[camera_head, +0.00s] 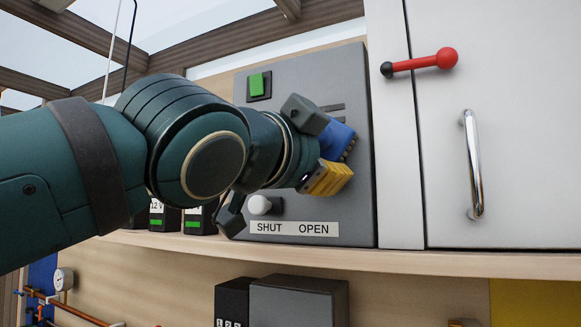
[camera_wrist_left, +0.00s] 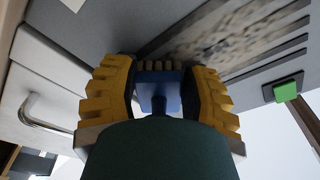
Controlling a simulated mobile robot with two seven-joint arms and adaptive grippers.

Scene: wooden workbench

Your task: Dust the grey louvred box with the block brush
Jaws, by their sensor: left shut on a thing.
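The grey louvred box (camera_head: 352,212) stands on the wooden shelf in the head view, with a green square at its upper left and a SHUT/OPEN label below. My left gripper (camera_head: 326,170) is in front of it, its yellow fingers shut on the blue block brush (camera_head: 338,138). In the left wrist view the brush (camera_wrist_left: 158,92) sits between both yellow fingers. A brownish, speckled dusty patch (camera_wrist_left: 230,35) covers part of the louvres beyond them. My arm hides much of the box front in the head view. I cannot tell whether the bristles touch it. My right gripper is not in view.
A white cabinet door (camera_head: 520,130) with a chrome handle (camera_head: 473,165) and a red lever (camera_head: 425,62) is right of the box. A pale knob (camera_head: 259,205) sticks out at the box's lower left. Small black units (camera_head: 198,217) stand on the shelf (camera_head: 440,262) left of the box.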

